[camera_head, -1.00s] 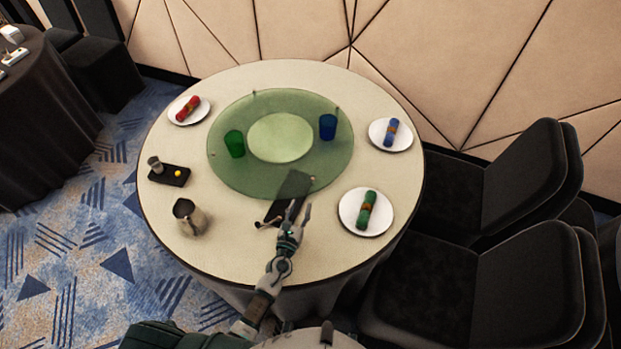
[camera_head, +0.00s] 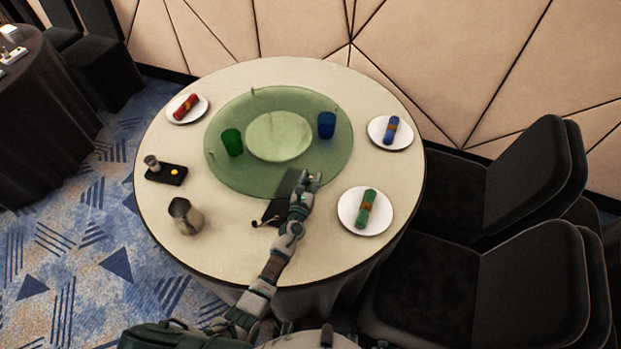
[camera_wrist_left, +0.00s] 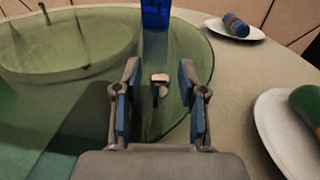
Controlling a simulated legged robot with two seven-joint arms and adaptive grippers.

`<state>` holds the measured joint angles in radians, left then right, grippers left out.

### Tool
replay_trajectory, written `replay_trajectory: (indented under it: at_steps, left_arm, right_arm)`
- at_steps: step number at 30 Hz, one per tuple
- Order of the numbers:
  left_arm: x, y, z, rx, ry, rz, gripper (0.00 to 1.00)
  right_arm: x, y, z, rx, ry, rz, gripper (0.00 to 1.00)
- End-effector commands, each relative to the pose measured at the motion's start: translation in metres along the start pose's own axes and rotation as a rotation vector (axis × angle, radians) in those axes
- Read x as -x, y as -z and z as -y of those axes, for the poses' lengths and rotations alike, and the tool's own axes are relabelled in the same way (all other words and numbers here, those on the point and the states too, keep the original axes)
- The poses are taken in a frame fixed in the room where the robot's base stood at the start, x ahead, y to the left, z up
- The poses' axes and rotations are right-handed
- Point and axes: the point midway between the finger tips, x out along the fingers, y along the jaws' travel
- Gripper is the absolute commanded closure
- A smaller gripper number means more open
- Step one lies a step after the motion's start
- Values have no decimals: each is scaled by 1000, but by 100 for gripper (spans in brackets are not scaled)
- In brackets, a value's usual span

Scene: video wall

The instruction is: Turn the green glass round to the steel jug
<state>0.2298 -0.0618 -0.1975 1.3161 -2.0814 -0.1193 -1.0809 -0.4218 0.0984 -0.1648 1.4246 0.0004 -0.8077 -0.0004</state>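The green glass (camera_head: 232,142) stands upright on the left part of a round, see-through green turntable (camera_head: 270,180). The steel jug (camera_head: 185,216) stands on the table at the front left, off the turntable. My left gripper (camera_head: 312,178) is at the turntable's front right rim, away from the glass. In the left wrist view my left gripper (camera_wrist_left: 160,76) is open, with a small upright peg (camera_wrist_left: 160,88) of the turntable between its fingers, seemingly untouched. My right gripper is not in view.
A blue glass (camera_head: 326,125) stands on the turntable's right side. Other pegs (camera_head: 254,91) stand near its rim. A plate with a green napkin (camera_head: 366,209) lies right of my gripper. A dark flat object (camera_head: 272,212) lies at the front rim. A black tray (camera_head: 166,175) is left.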

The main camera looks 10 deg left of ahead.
Motion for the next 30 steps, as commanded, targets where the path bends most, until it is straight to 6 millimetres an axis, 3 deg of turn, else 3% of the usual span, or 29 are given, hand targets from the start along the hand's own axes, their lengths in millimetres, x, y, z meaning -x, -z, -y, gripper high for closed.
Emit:
replay_trajectory:
  at_steps: [1, 4, 11, 20, 28, 29, 30]
  left_arm:
    - [0, 0, 0, 0, 0, 0, 76]
    - [0, 0, -1, 1, 0, 0, 100]
    - [0, 1, 0, 3, 3, -1, 100]
    - [-27, 2, 22, 2, 0, -2, 100]
    - [-27, 2, 23, 1, 0, -3, 100]
    - [-27, 2, 23, 1, 0, -3, 75]
    - [-27, 2, 23, 2, 1, -3, 65]
  right_arm:
    - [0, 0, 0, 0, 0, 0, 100]
    - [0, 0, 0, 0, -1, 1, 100]
    - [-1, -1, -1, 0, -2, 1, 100]
    - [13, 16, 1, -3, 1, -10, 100]
    - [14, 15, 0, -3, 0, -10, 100]
    - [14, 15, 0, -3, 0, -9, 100]
    - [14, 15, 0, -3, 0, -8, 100]
